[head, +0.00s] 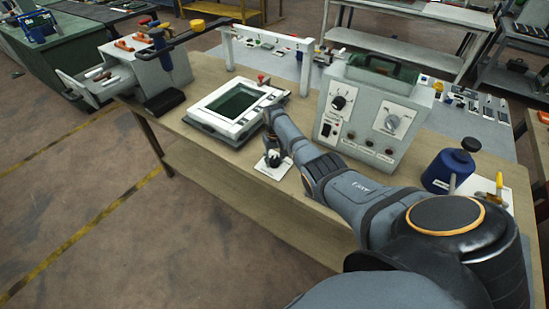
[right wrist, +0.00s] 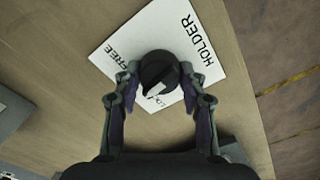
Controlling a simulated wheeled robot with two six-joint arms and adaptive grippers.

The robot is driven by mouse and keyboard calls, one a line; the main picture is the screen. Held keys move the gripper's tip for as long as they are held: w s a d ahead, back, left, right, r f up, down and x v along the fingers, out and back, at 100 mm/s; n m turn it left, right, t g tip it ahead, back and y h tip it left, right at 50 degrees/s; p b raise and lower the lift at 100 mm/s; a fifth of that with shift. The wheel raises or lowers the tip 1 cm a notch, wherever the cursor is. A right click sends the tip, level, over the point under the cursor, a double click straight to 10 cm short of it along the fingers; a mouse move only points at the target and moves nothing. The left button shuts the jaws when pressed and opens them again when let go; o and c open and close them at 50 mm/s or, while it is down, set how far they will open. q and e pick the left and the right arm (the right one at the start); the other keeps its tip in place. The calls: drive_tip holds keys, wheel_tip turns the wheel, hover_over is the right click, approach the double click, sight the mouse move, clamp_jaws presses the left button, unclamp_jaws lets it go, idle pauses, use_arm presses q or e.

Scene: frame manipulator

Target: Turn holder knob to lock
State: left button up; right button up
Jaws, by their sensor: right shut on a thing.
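The black holder knob (right wrist: 159,70) stands on a white plate (right wrist: 145,33) marked HOLDER and FREE, with a third label partly hidden beside the knob. A light pointer mark shows on the knob's top. My right gripper (right wrist: 160,84) is shut on the knob, one finger on each side. In the head view the right gripper (head: 272,157) is over the white plate (head: 268,171) at the table's front edge, and the arm hides part of it. My left gripper is not in view.
A white frame fixture (head: 205,117) with a dark window lies left of the knob. A grey control box (head: 345,145) with dials stands to the right. A blue container (head: 445,172) is farther right. The wooden table's (head: 190,150) front edge is close to the knob.

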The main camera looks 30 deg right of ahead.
sight(274, 158)
drive_tip(key=n, duration=0.3)
drive_tip(key=shift+n, duration=0.3)
drive_tip(key=shift+n+p, duration=0.35)
drive_tip(key=shift+n, duration=1.45)
drive_tip(key=o, duration=1.2)
drive_tip(key=shift+c, duration=0.2)
drive_tip(key=shift+r, duration=0.1)
wheel_tip(274, 158, up, 12)
